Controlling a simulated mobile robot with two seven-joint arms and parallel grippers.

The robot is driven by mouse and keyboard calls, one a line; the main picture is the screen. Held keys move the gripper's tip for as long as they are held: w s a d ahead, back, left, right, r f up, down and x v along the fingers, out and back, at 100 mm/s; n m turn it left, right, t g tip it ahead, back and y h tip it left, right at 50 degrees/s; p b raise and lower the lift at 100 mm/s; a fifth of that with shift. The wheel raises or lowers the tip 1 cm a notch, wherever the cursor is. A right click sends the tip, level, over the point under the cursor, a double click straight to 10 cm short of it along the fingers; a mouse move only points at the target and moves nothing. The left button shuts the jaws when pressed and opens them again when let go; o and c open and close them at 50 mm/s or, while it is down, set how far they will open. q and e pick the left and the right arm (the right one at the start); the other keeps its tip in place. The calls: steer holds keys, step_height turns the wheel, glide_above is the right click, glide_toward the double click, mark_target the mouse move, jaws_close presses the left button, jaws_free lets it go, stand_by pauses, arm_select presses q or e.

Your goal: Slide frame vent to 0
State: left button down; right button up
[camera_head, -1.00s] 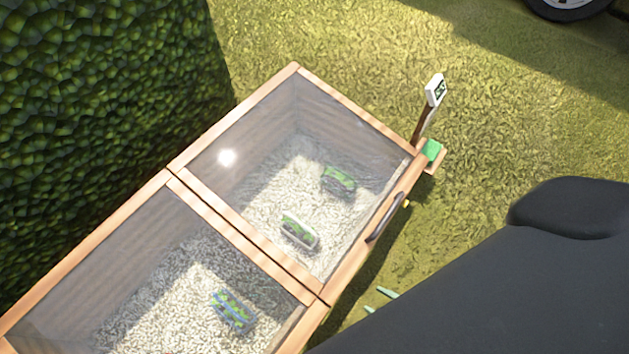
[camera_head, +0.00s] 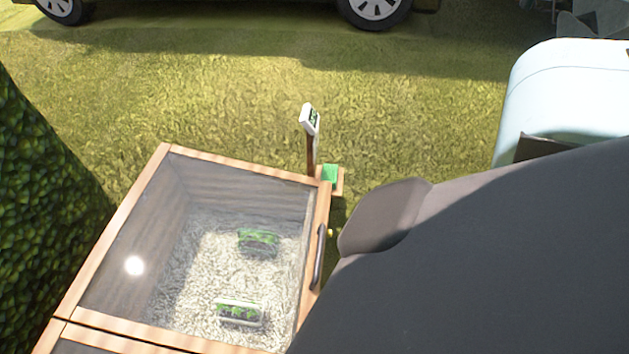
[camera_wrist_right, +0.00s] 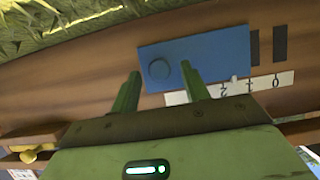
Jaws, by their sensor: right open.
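The frame vent is a blue sliding plate (camera_wrist_right: 212,58) with a round blue knob (camera_wrist_right: 160,69), on the wooden wall of the cold frame (camera_head: 245,168). Beside it in the right wrist view is a white scale (camera_wrist_right: 262,83), upside down, with 0 at its right end. A small white pointer (camera_wrist_right: 234,78) on the plate's edge lies near the 1 and 2 marks. Dark slots (camera_wrist_right: 280,44) show right of the plate. My right gripper (camera_wrist_right: 161,79) is open, its green fingers on either side of the knob; I cannot tell whether they touch it. My left gripper is out of view.
In the head view, the glazed lid has a dark handle (camera_head: 318,258). A post with a small display (camera_head: 310,119) and a green block (camera_head: 329,175) stand at the far corner. A hedge (camera_head: 45,190) borders the left; my dark arm covers the right.

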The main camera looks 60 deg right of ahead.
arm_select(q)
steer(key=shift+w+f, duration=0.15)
arm_select(e)
steer(key=shift+w+a+f, duration=0.15)
steer(key=shift+w+a, duration=0.05)
steer(key=shift+w, duration=0.2)
steer(key=shift+c, duration=0.3)
jaws_close()
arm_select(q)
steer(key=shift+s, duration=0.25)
